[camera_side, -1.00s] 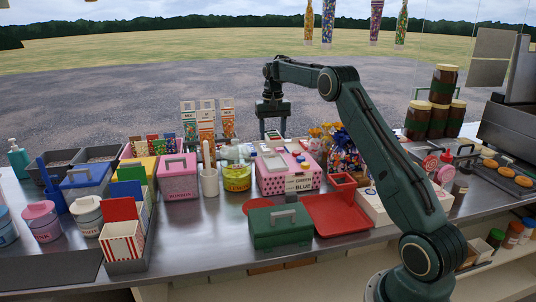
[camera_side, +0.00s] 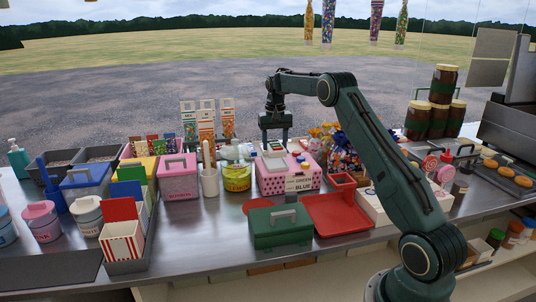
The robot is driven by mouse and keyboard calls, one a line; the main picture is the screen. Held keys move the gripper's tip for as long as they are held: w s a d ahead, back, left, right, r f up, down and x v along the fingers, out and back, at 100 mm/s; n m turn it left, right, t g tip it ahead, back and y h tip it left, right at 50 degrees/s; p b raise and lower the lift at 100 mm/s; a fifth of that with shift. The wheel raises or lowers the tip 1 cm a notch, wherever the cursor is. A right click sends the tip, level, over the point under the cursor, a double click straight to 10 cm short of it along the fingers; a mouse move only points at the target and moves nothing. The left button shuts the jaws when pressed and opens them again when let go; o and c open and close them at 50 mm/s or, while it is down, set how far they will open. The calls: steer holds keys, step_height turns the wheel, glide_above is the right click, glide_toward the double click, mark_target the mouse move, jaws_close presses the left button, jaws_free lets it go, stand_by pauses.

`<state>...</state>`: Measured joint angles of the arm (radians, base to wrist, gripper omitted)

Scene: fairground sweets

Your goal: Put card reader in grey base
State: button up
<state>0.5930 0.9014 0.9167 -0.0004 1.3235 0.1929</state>
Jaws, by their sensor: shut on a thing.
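My gripper (camera_side: 275,138) points down over the back left of the pink spotted box in the middle of the counter. Its fingers are shut on the card reader (camera_side: 275,146), a small pale thing with a greenish face. The card reader is upright or nearly so, low over the box's lid. What seems to be the grey base (camera_side: 276,156) lies on the lid just below it, small and partly hidden. I cannot tell whether the two touch.
The pink spotted box (camera_side: 288,185) has a "BLUE" label. Bagged sweets (camera_side: 343,155) stand close on the right. A green lidded box (camera_side: 280,228) and red tray (camera_side: 337,216) are in front.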

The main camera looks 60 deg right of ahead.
steer(key=shift+f, duration=2)
steer(key=shift+f, duration=0.15)
steer(key=o, duration=1.1)
step_height(320, 180, up, 12)
steer(key=shift+r, duration=0.15)
